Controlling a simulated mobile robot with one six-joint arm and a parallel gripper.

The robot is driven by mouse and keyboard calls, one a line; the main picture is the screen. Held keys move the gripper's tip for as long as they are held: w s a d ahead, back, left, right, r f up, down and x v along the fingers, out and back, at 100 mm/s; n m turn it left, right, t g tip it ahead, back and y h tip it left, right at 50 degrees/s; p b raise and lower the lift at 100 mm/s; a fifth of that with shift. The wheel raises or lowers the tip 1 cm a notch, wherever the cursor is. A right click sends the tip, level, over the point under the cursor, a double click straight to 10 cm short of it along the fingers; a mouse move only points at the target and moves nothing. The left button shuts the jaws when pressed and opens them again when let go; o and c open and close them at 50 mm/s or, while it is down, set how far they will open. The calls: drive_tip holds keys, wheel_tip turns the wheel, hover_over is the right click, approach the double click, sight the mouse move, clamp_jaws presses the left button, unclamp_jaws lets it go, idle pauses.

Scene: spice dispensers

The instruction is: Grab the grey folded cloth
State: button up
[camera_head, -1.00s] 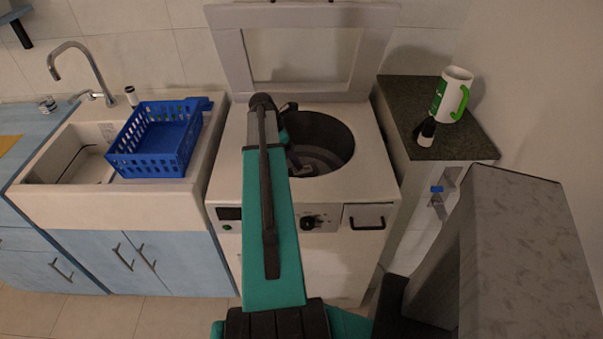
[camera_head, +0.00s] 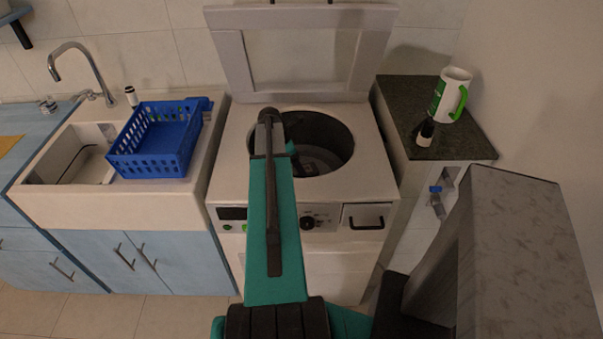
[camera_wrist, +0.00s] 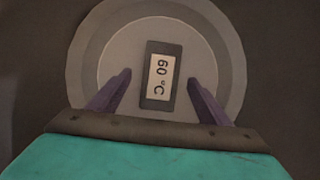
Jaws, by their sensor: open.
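I cannot make out a grey folded cloth in either view. My gripper (camera_wrist: 158,78) is open and empty in the wrist view, its two dark fingers apart above a round grey disc (camera_wrist: 112,52). A small dark-framed display (camera_wrist: 161,75) reading "60 °C" shows on the disc between the fingers. In the head view my arm reaches over the open drum (camera_head: 325,140) of the top-loading washing machine (camera_head: 378,180). The gripper is mostly hidden there behind my arm. A grey shape shows low inside the drum, too dark to identify.
The machine's lid (camera_head: 235,62) stands raised behind the drum. A blue basket (camera_head: 150,165) sits on the sink (camera_head: 105,205) at left.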

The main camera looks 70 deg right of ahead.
drive_tip(key=shift+p+x, duration=0.85)
drive_tip(key=shift+x, duration=1.75)
drive_tip(key=shift+f, duration=0.15)
drive_tip(key=c, duration=1.3)
drive_tip(key=shift+r+b, duration=1.05)
drive_tip(key=shift+r, duration=4.15)
